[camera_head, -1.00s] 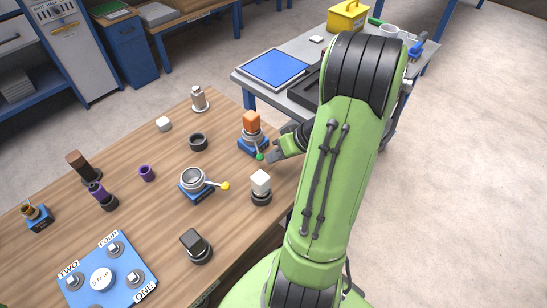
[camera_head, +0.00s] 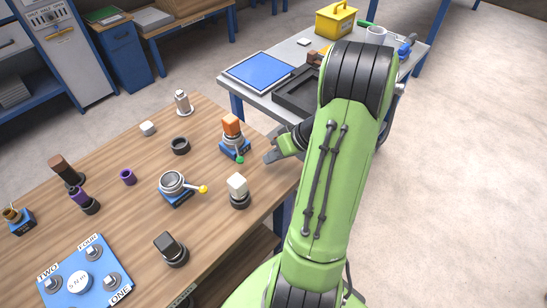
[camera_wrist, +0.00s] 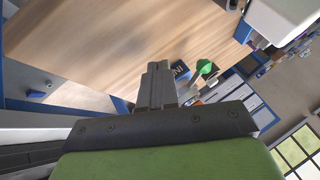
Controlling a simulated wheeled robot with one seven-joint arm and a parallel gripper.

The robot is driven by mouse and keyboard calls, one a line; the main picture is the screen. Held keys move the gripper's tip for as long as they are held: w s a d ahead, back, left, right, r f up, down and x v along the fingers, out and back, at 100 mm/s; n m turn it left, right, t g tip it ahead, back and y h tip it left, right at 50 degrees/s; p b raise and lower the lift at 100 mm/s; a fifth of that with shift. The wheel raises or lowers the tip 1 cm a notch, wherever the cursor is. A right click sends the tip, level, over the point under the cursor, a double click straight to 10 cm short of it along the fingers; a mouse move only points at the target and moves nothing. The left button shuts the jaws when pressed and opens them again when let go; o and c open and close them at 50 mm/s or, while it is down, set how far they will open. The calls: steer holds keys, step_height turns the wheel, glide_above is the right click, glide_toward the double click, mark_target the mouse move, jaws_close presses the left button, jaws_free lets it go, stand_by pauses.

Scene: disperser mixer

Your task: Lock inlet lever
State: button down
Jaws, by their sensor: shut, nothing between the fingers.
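A lever with a green knob (camera_head: 240,160) sticks out from a small blue-based unit (camera_head: 229,151) that has an orange block (camera_head: 231,125) on top. The knob points toward the front of the table. My gripper (camera_head: 268,157) is shut and empty, to the right of the green knob with a gap between them. In the wrist view the shut fingers (camera_wrist: 158,78) point at the table, with the green knob (camera_wrist: 204,66) and a blue base with partly readable white lettering (camera_wrist: 180,70) just beyond their right side. A second lever with a yellow knob (camera_head: 203,189) belongs to another blue-based unit (camera_head: 179,199).
A white block on a black base (camera_head: 238,188) stands in front of the green-knob lever. A grey side table (camera_head: 230,82) with a blue panel (camera_head: 260,71) stands behind. Bare wood (camera_head: 207,160) lies between the two lever units.

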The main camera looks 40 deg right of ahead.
steer(key=s+r+p, duration=0.2)
steer(key=s+r, duration=0.3)
steer(key=r, duration=0.2)
steer(key=shift+s+d+r+p, duration=0.3)
steer(key=shift+s+d+p, duration=0.05)
steer(key=shift+d, duration=0.1)
steer(key=w+a+r+n+g+h+p, duration=0.25)
steer(key=a+r+p, duration=0.25)
steer(key=a+r, duration=0.85)
steer(key=s+a+r+t+h+p, duration=0.1)
steer(key=s+a+r+p, duration=0.2)
steer(key=s+a+r, duration=0.2)
steer(key=s+a, duration=0.3)
steer(key=a, duration=0.1)
steer(key=shift+r+h, duration=0.3)
steer(key=shift+h, duration=0.05)
steer(key=shift+a, duration=0.1)
